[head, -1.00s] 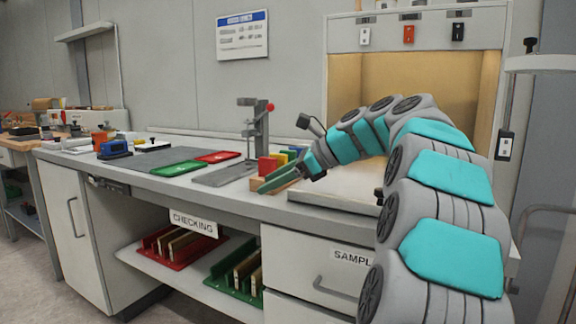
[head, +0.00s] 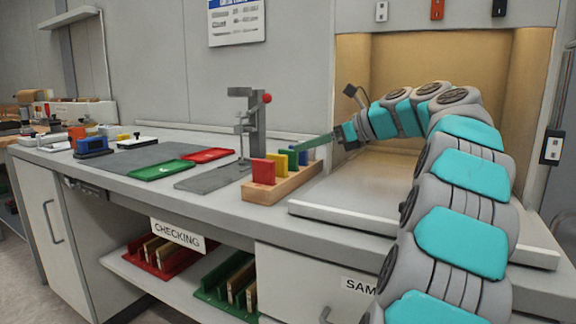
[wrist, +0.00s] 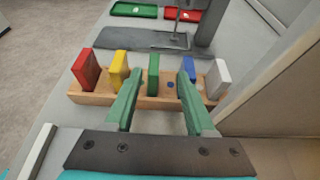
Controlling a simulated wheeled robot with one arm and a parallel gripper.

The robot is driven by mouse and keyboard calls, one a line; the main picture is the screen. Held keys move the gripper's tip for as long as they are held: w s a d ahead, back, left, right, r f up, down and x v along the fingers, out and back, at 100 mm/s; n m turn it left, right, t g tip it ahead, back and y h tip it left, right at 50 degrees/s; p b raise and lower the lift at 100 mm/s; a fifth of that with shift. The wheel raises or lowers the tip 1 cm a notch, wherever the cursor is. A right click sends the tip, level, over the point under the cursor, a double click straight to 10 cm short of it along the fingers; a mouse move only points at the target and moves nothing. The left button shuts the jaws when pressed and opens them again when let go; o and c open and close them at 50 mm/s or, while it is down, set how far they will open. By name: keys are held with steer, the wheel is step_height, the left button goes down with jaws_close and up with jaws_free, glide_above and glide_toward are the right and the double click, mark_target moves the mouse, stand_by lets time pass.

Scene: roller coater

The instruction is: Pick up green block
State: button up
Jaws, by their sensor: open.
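The green block (wrist: 153,75) stands upright in the middle of a wooden rack (wrist: 107,98), between a yellow block (wrist: 119,70) and a blue block (wrist: 189,68). It also shows in the head view (head: 289,160). My gripper (wrist: 157,83) is open, with its two green fingers apart and pointing at the rack. In the wrist view the green block shows in the gap between the fingers, nearer the left finger. Whether the fingers reach it in depth is unclear.
A red block (wrist: 86,68) and a white block (wrist: 217,78) fill the rack's ends. A grey stand with a red knob (head: 255,125) rises behind the rack. Green (head: 160,170) and red (head: 207,156) trays lie to the left. A pale raised slab (head: 345,207) is at right.

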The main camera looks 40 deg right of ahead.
mark_target(288, 150)
steer(key=x, duration=0.3)
steer(key=a+x, duration=0.1)
steer(key=x, duration=0.1)
steer(key=shift+w+a+f, duration=0.1)
steer(key=shift+w, duration=0.1)
jaws_close()
stand_by(0.3)
